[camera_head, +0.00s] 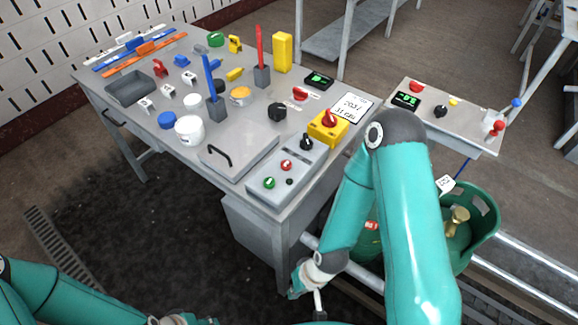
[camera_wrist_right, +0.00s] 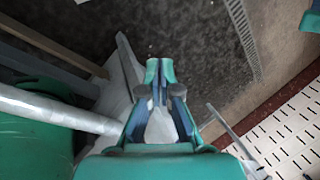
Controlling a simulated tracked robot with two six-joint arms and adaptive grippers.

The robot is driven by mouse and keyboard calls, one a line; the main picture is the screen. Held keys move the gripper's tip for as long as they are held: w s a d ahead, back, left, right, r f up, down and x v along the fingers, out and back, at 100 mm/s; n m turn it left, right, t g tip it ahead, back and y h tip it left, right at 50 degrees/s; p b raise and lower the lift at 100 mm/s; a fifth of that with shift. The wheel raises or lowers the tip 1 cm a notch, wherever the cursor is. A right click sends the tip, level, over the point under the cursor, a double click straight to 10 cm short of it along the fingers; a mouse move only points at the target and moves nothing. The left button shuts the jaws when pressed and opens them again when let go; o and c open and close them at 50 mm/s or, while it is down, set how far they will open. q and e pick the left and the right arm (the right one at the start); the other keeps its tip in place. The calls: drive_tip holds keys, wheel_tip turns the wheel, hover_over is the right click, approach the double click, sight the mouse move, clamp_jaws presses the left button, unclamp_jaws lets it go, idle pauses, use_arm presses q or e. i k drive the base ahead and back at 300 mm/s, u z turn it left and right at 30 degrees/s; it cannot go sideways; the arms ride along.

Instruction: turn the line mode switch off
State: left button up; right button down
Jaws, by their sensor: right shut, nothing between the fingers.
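A grey control box (camera_head: 262,192) on the front right of the table carries a black rotary knob (camera_head: 306,142), a red knob (camera_head: 286,165) and a green knob (camera_head: 269,183). A yellow box (camera_head: 321,137) with a red rotary switch (camera_head: 330,119) stands behind it. A side table has another black knob (camera_head: 440,111). I cannot read which is the line mode switch. My right gripper (camera_head: 319,308) hangs low in front of the table, apart from all knobs; the wrist view shows its fingers (camera_wrist_right: 159,72) shut and empty. My left arm's end (camera_head: 184,319) is cut off at the bottom edge.
A grey lidded panel with a handle (camera_head: 238,150), a white jar (camera_head: 190,130) and upright blue and red pieces stand on the table.

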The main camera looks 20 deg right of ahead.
sight(306, 143)
drive_tip(key=u, duration=0.25)
drive_tip(key=k, duration=1.5)
drive_tip(key=z, duration=0.35)
drive_tip(key=i, duration=1.05)
drive_tip(key=u, duration=0.1)
